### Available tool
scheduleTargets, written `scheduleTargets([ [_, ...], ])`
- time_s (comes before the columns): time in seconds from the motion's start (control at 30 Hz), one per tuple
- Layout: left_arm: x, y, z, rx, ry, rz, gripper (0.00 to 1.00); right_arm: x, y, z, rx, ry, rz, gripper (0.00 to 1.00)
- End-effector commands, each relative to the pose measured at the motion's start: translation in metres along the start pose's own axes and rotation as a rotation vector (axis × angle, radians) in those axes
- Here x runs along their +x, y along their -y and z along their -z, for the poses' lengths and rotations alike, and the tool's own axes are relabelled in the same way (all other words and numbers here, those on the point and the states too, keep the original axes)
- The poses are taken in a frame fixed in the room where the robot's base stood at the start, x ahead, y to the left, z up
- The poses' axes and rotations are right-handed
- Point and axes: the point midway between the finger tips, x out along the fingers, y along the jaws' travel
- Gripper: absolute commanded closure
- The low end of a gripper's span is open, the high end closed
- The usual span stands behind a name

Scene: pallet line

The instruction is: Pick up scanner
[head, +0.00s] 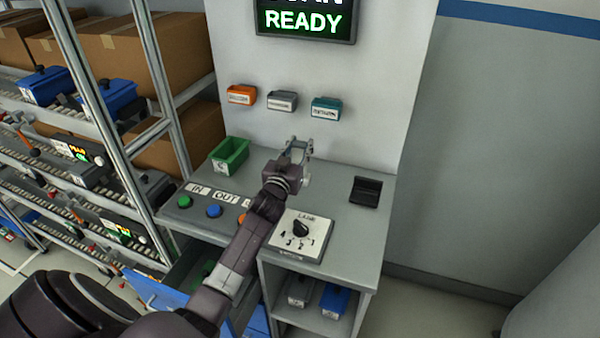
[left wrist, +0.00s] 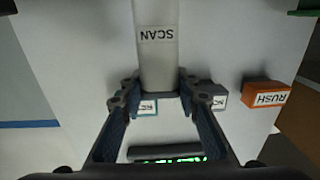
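The scanner (left wrist: 157,60) is a light grey body with a SCAN label, seen upside down in the left wrist view. It runs from the top edge of that view down between my left gripper's fingers. My left gripper (head: 299,147) is over the back of the grey counter, near the wall. In the left wrist view its dark fingers (left wrist: 158,90) press in on both sides of the scanner's end. In the head view the gripper and arm mostly hide the scanner. A black holder (head: 366,192) on the counter's right looks empty. My right gripper is out of view.
The counter (head: 345,240) carries a green bin (head: 230,153), buttons and a lane dial (head: 300,230). Orange (head: 241,94), grey (head: 281,101) and teal (head: 326,107) bins hang on the wall below a READY screen (head: 305,20). A roller rack (head: 160,90) stands left.

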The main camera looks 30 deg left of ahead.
Motion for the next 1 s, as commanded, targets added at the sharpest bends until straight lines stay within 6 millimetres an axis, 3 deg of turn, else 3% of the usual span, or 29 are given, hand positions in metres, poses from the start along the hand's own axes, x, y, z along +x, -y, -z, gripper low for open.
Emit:
scheduleTargets([
  [0.03,0.0,0.0,0.0,0.0,0.0,0.0,0.81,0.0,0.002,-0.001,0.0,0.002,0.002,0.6],
  [0.2,0.0,0.0,0.0,0.0,0.0,0.0,1.0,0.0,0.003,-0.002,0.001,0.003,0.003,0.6],
  [0.67,0.0,0.0,0.004,0.001,-0.004,0.0,1.0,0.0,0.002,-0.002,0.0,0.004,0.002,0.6],
  [0.83,0.001,0.001,0.019,0.001,-0.007,0.0,1.0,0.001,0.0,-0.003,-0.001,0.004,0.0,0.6],
  [1.0,0.001,0.001,0.053,0.002,-0.012,-0.001,1.0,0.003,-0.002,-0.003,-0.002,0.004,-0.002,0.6],
])
